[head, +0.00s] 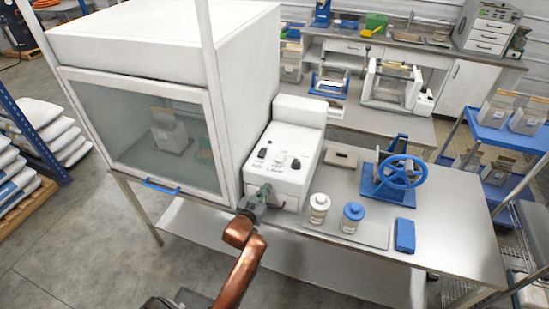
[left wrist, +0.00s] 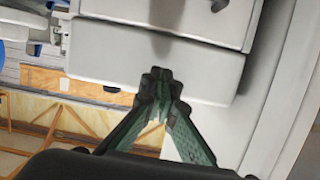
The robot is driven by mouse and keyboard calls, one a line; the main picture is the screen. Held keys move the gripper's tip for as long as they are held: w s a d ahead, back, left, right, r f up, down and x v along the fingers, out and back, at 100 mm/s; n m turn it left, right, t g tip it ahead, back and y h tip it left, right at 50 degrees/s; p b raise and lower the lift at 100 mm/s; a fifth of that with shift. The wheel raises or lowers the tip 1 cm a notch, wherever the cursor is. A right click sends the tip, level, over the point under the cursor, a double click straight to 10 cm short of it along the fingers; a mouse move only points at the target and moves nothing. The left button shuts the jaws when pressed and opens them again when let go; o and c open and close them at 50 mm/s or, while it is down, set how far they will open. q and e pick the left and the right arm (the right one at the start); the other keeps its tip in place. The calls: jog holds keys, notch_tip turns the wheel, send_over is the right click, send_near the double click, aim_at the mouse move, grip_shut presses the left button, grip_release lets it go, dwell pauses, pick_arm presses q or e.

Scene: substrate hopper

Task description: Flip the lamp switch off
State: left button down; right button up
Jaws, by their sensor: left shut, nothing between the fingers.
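A white control box (head: 305,112) stands on the steel bench, against the right side of the white hooded cabinet (head: 240,80). Its sloped front panel carries a dark switch (head: 262,153) on the left, a second dark switch (head: 296,163) on the right and small controls between them. I cannot tell which is the lamp switch or how either is set. My left gripper (head: 265,188) is shut and empty, low in front of the panel's left side. In the left wrist view its fingertips (left wrist: 158,74) point at a pale grey-white surface; contact is unclear. My right gripper is not in view.
The cabinet's glass front (head: 150,135) with a blue handle (head: 161,187) is left of my arm. Right of the box stand a white-lidded jar (head: 319,208), a blue-lidded jar (head: 352,217), a blue handwheel device (head: 396,178) and a blue block (head: 405,235). The bench's right end is clear.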

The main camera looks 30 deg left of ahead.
pick_arm(q)
notch_tip(320, 180, up, 11)
jog(key=w+t, duration=0.2)
jog(key=shift+w+a+f+n+y, duration=0.15)
jog(key=shift+a+n+y, duration=0.2)
jog(key=shift+n+y, duration=0.05)
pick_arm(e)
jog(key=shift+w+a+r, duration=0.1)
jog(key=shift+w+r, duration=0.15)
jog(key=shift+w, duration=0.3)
pick_arm(q)
jog(key=shift+w, duration=0.1)
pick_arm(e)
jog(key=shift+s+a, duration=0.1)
pick_arm(q)
send_over(275, 165)
jog(key=w, duration=0.2)
jog(key=shift+s+a+f+p, duration=0.15)
jog(key=shift+s+f+p, duration=0.1)
jog(key=shift+f+p, duration=0.15)
jog(key=shift+s+f, duration=0.35)
jog(key=shift+f, duration=0.25)
jog(key=shift+s+f, duration=0.3)
jog(key=shift+f, duration=0.3)
jog(key=shift+s+d+f+t, duration=0.25)
jog(key=shift+f+t, duration=0.05)
jog(key=shift+f, duration=0.25)
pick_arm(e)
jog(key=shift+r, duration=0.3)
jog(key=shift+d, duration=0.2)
